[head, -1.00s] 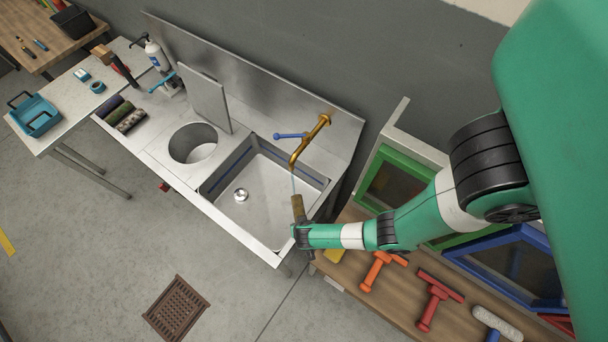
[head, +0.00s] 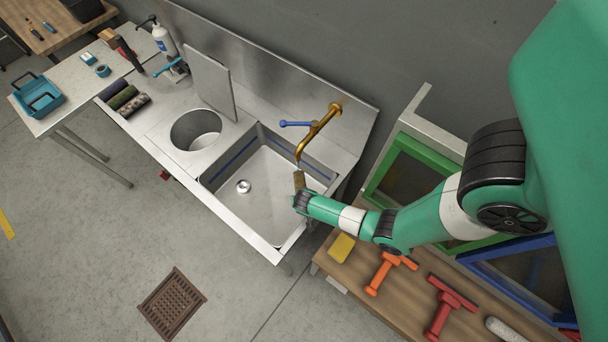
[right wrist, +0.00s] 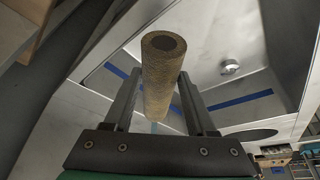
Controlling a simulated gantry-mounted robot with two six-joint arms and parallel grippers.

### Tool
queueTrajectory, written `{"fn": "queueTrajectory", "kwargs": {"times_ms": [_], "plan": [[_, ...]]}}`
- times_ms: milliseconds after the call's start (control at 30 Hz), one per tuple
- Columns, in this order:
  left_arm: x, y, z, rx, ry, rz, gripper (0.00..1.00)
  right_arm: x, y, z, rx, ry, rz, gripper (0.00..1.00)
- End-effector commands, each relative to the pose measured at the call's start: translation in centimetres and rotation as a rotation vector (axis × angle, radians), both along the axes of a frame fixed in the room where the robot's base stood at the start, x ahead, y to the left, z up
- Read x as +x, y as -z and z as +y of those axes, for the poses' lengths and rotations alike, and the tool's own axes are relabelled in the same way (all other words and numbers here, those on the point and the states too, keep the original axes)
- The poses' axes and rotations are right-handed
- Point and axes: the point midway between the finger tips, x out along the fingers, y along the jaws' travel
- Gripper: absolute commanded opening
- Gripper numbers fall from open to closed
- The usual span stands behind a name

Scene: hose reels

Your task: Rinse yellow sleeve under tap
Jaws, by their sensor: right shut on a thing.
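The yellow sleeve (head: 299,179) looks like a dull yellow-brown textured tube. My right gripper (head: 300,196) is shut on it and holds it at the right side of the sink basin (head: 262,205), just below the spout of the brass tap (head: 318,132). In the right wrist view the sleeve (right wrist: 158,85) sits between the two fingers of the gripper (right wrist: 160,76), its round end towards the camera. The tap has a blue lever (head: 296,124). A faint short streak shows under the spout; I cannot tell if it is water. My left gripper is out of view.
Three rolled sleeves (head: 124,97) lie on the counter left of a round opening (head: 196,130) and an upright metal panel (head: 210,82). A wooden bench (head: 405,300) at the right holds a yellow sponge (head: 341,248) and orange and red tools. Green and blue frames stand behind.

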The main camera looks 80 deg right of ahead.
Motion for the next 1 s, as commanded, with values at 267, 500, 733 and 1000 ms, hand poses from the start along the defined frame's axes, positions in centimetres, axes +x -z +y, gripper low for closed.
{"fn": "queueTrajectory", "kwargs": {"times_ms": [267,500,733,1000], "plan": [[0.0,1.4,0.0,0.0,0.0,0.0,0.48,1.0,1.3,-3.5,0.0,0.004,-0.001,0.0],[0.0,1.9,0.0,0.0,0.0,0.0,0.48,1.5,1.6,-5.1,-0.001,0.001,-0.001,0.0],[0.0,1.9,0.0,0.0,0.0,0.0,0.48,1.5,1.6,-5.2,-0.001,0.0,0.0,0.0],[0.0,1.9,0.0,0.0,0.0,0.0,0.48,1.5,1.6,-5.2,-0.001,0.0,0.0,0.0]]}}
